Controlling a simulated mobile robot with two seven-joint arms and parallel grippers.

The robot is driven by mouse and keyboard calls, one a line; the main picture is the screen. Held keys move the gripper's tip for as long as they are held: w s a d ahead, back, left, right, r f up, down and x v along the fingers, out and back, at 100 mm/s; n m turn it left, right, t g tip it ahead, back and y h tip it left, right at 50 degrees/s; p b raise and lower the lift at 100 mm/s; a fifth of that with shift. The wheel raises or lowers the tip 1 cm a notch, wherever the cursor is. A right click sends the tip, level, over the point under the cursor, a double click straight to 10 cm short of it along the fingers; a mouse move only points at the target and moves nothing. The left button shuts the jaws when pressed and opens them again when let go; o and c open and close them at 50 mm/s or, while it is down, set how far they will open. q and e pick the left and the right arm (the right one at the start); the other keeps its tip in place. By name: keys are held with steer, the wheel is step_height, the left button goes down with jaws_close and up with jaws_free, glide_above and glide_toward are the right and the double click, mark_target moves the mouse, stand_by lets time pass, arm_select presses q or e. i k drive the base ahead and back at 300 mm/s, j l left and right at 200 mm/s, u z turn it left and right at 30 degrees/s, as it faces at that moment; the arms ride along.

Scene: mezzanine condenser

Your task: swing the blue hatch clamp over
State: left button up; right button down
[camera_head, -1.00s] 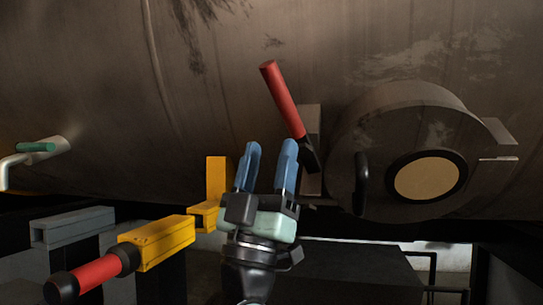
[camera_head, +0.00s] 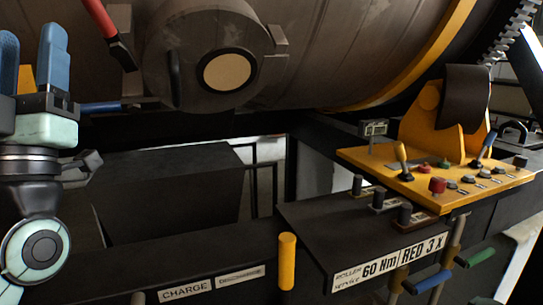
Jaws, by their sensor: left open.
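The round grey hatch (camera_head: 165,35) with a tan disc sits on the big drum, to the right of the gripper. A blue handle (camera_head: 100,107), likely the blue hatch clamp, lies nearly level below and left of the hatch. Its left end meets the gripper's outline; whether they touch cannot be told. A red-handled clamp (camera_head: 100,18) slants at the hatch's upper left, cut by the top edge. My right gripper is not in view.
A yellow control panel (camera_head: 435,178) with levers and knobs stands at right. A black bench (camera_head: 345,228) with labels and a yellow post (camera_head: 287,262) is in front. A dark box (camera_head: 170,185) lies below the drum. Blue and green handles stick out at lower right.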

mark_target(135, 106)
steer(key=k+l, duration=0.15)
steer(key=k, duration=0.4)
steer(key=k+l, duration=0.15)
steer(key=k, duration=0.4)
